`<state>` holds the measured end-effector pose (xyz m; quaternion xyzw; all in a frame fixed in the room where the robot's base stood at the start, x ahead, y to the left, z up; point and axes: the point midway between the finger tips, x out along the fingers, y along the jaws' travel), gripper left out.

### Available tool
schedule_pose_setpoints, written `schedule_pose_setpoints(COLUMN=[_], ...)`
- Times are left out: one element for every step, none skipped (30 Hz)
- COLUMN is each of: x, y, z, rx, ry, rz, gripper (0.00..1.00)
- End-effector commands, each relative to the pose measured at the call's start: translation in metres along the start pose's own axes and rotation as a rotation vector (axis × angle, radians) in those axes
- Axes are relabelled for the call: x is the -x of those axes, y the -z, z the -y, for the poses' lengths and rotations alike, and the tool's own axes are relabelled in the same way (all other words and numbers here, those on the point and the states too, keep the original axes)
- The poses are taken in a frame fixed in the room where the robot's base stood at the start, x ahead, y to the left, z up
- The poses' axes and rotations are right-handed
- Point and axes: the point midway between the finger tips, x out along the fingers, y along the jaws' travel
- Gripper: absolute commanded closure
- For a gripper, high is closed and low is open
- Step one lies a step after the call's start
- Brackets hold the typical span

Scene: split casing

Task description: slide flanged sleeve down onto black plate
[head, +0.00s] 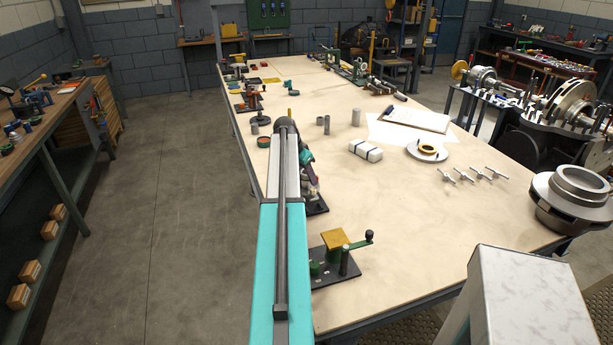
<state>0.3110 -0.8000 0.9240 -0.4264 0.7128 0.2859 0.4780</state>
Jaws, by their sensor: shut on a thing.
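My teal arm reaches away from me over the table's left side, and its wrist bends down on the right. My gripper (313,185) shows small and partly hidden at the wrist's lower end. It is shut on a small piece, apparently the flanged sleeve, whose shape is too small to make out. Just below it a black plate (319,208) lies on the table, its left part hidden behind my arm. I cannot tell whether the held piece touches the plate or anything standing on it.
A second dark plate (342,278) with a yellow-topped green block and a crank stands nearer. Grey cylinders (356,117), a white bundle (366,150), a round plate with a yellow ring (427,150) and winged metal parts (470,175) lie right. The table's (410,225) middle is clear.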

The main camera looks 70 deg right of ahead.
Motion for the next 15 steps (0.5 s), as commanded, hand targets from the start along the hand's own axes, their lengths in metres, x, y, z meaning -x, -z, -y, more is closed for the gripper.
schedule_pose_setpoints(x=[0.0017,0.0017,0.0017,0.0017,0.0017,0.0016,0.0015,0.0014,0.0012,0.0009,0.0006,0.0001,-0.0004,-0.0008,-0.0015], y=[0.0014,0.0014,0.0014,0.0014,0.0014,0.0014,0.0014,0.0013,0.0012,0.0011,0.0010,0.0008,0.0006,0.0004,0.0001], z=[0.0003,0.0003,0.0003,0.0002,0.0002,0.0002,0.0002,0.0002,0.0003,0.0002,0.0002,0.0002,0.0002,0.0002,0.0002], rx=[0.000,0.000,0.000,0.000,0.000,0.000,0.000,0.000,0.000,0.000,0.000,0.000,0.000,0.000,0.000], ry=[0.001,0.001,0.001,0.001,0.001,0.001,0.001,0.001,0.001,0.001,0.001,0.001,0.001,0.001,0.001], rz=[-0.003,-0.003,-0.003,-0.003,-0.003,-0.003,-0.003,-0.003,-0.003,-0.003,-0.003,-0.003,-0.003,-0.003,-0.003], gripper=[1.00,1.00,1.00,1.00,1.00,1.00,1.00,1.00,1.00,1.00,1.00,1.00,1.00,1.00,1.00])
